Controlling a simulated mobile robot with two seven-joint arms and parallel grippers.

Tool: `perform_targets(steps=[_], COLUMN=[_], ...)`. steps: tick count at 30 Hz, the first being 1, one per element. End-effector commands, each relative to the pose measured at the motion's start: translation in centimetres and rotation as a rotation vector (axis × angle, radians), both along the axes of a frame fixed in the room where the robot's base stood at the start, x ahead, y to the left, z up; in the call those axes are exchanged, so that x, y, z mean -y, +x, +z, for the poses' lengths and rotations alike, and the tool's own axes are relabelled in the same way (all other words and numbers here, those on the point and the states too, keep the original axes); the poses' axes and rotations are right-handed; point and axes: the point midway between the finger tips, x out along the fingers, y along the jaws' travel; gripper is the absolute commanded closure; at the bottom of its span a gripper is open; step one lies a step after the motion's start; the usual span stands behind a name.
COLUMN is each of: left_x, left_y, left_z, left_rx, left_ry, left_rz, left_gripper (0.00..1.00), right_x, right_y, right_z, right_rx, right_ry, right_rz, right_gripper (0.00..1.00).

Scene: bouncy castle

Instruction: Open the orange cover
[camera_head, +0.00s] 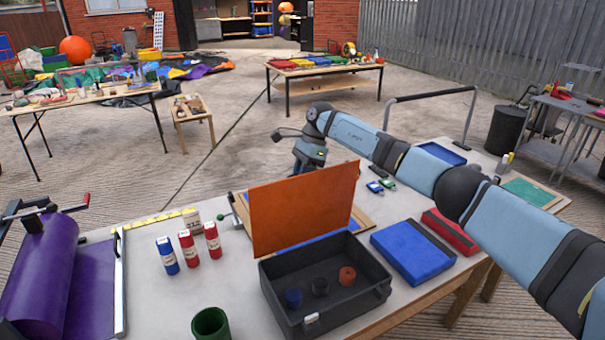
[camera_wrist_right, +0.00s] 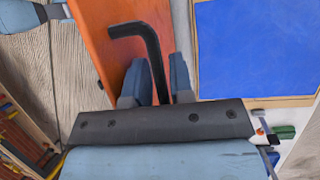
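The orange cover (camera_head: 303,208) stands up steeply at the back edge of a dark grey open box (camera_head: 325,312) on the table. In the right wrist view the orange cover (camera_wrist_right: 100,55) runs down the left side, with a bent black handle (camera_wrist_right: 150,55) next to it. My right gripper (camera_head: 308,156) is behind the cover's top edge, its fingertips hidden there. In the wrist view the right gripper (camera_wrist_right: 158,85) has its two blue-grey fingers close on either side of the handle, shut on it. My left gripper is not in view.
Inside the box are small blue, black and orange round pieces. A blue case (camera_head: 412,250) and a red case (camera_head: 450,231) lie to its right. Red and blue bottles (camera_head: 188,249), a green cup (camera_head: 211,325) and a purple roller (camera_head: 40,275) stand to the left.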

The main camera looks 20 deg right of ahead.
Motion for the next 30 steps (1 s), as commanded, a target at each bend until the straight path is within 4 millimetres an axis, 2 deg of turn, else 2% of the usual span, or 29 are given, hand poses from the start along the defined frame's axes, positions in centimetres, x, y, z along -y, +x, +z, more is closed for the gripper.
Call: perform_targets(steps=[11, 14, 24, 30], left_x=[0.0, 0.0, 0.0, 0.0], left_y=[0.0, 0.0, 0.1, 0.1], left_z=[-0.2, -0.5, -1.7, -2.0], left_rx=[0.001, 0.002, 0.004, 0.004], left_ry=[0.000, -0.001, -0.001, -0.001], left_rz=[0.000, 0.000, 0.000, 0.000], left_gripper=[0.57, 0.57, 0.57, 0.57], right_x=[0.3, 0.9, 3.7, 4.8], right_y=[0.2, 0.4, 1.5, 1.8], right_z=[0.8, 2.1, 9.2, 11.8], right_rx=[0.003, 0.005, 0.005, 0.000], right_ry=[0.001, 0.001, 0.000, 0.001], right_rz=[0.000, -0.001, -0.002, -0.001], right_gripper=[0.79, 0.79, 0.79, 0.79])
